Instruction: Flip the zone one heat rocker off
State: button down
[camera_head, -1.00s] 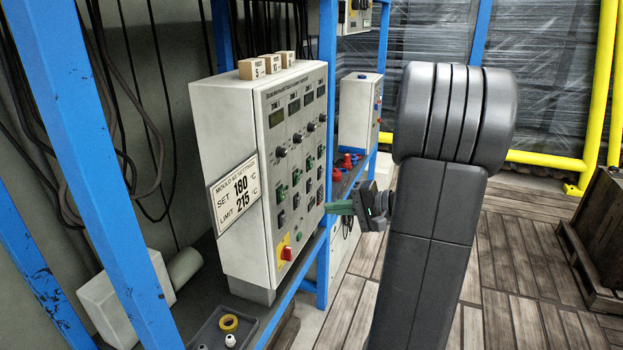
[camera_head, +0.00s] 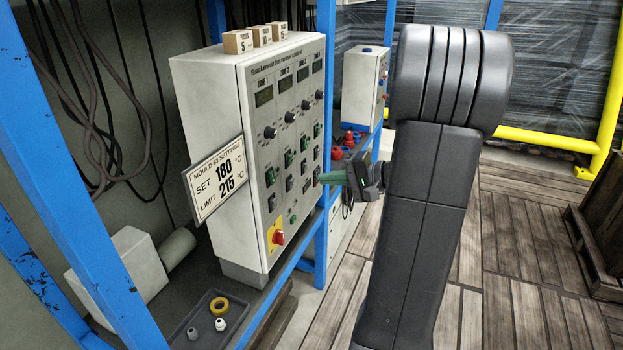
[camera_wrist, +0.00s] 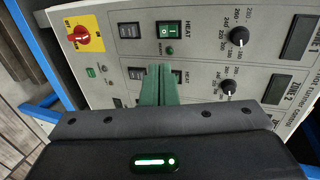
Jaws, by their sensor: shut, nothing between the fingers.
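The heater control panel (camera_head: 283,130) is a pale cabinet with columns of displays, knobs and switches. The zone one heat rocker (camera_head: 271,176) is green, low in its leftmost column. In the wrist view the panel appears turned on its side, with this rocker (camera_wrist: 168,30) at upper middle, uncovered. I cannot tell which side is pressed in. My gripper (camera_wrist: 160,68) has green fingers, shut and empty, in front of the zone two column. The fingers partly cover the zone two heat switch (camera_wrist: 178,77). In the head view my gripper (camera_head: 324,178) is by the panel's right edge; contact is unclear.
A red rotary switch on a yellow plate (camera_head: 276,236) is low on the panel. A settings sign (camera_head: 217,180) juts from its left side. Small blocks (camera_head: 262,36) sit on top. Blue posts (camera_head: 326,100) frame the rack. Open floor (camera_head: 510,260) lies right.

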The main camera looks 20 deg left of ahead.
jog(key=s+p+x, duration=0.1)
jog(key=p+x, duration=0.1)
jog(key=x, duration=1)
jog(key=shift+w+a+f+p, duration=0.15)
jog(key=shift+w+a+p, duration=0.25)
jog(key=shift+w, duration=0.1)
jog(key=s+d+b, duration=0.1)
jog(key=d+b, duration=0.5)
jog(key=d, duration=0.7)
jog(key=shift+d+f+y, duration=0.15)
jog(key=shift+d+y, duration=0.15)
jog(key=shift+d, duration=0.05)
